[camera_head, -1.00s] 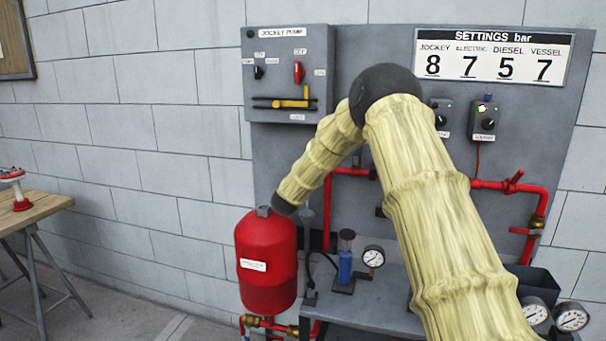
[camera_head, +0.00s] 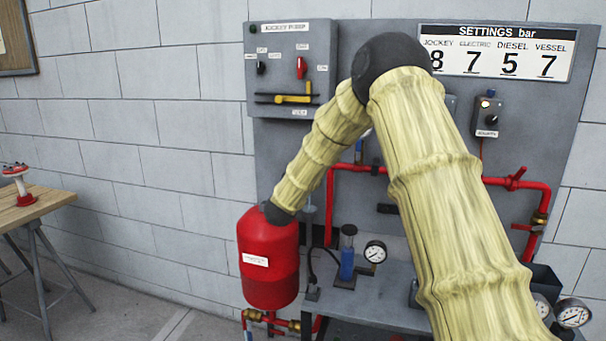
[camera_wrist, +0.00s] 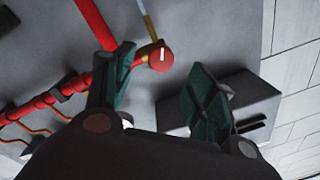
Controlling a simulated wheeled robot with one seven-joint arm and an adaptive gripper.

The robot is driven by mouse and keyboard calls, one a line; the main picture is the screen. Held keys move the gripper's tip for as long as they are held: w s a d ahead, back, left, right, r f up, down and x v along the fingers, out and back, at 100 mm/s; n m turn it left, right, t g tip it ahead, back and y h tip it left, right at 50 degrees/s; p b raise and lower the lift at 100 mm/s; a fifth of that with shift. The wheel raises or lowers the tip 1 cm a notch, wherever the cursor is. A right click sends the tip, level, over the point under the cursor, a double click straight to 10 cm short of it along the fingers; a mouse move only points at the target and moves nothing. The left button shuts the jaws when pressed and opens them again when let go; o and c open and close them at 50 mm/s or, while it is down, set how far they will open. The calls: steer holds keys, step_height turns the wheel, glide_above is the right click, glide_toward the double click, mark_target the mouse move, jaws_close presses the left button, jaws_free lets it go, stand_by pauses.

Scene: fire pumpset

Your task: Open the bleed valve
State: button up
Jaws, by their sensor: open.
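In the wrist view my gripper (camera_wrist: 165,88) is open, with its two dark green fingers apart. A red round knob (camera_wrist: 161,59) with a white mark shows beyond the gap between the fingers, beside the left finger's tip. It sits by a brass fitting at the end of a thin pipe. It appears apart from the fingers. No label names it, so I cannot tell whether it is the bleed valve. My gripper is hidden in the head view, where my arm covers the middle of the panel.
A red vessel (camera_head: 268,280) stands below my arm. The grey panel carries a jockey pump box (camera_head: 290,55), a settings sign (camera_head: 495,52) and red pipes (camera_head: 530,185). A blue cylinder (camera_head: 347,262) and a gauge (camera_head: 375,251) stand below. A wooden table (camera_head: 30,205) is at left.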

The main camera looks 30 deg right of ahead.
steer(key=shift+v, duration=1.95)
steer(key=shift+f, duration=0.1)
